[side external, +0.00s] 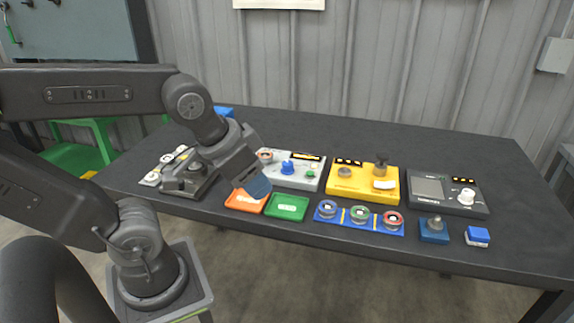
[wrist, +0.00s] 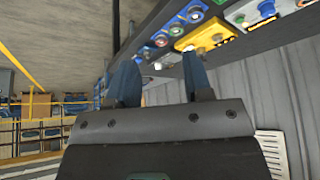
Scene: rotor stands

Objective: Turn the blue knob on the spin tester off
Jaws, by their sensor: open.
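The blue knob (side external: 288,168) sits on top of a light grey box (side external: 308,181), which I take to be the spin tester. The box also carries a green button and a dark label strip with yellow marks. The knob's exact pointing direction is too small to read. My gripper (side external: 257,188) is in front and to the left of the box, pointing down to the right, apart from the knob. In the wrist view its two blue fingers (wrist: 158,62) are spread with nothing between them. A blue knob also shows at the top of the wrist view (wrist: 267,8).
An orange tray (side external: 246,203) and a green tray (side external: 287,207) lie below my gripper. A yellow box (side external: 362,183), a dark grey device (side external: 447,194) and a blue rack of coloured rotors (side external: 358,217) stand to the right.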

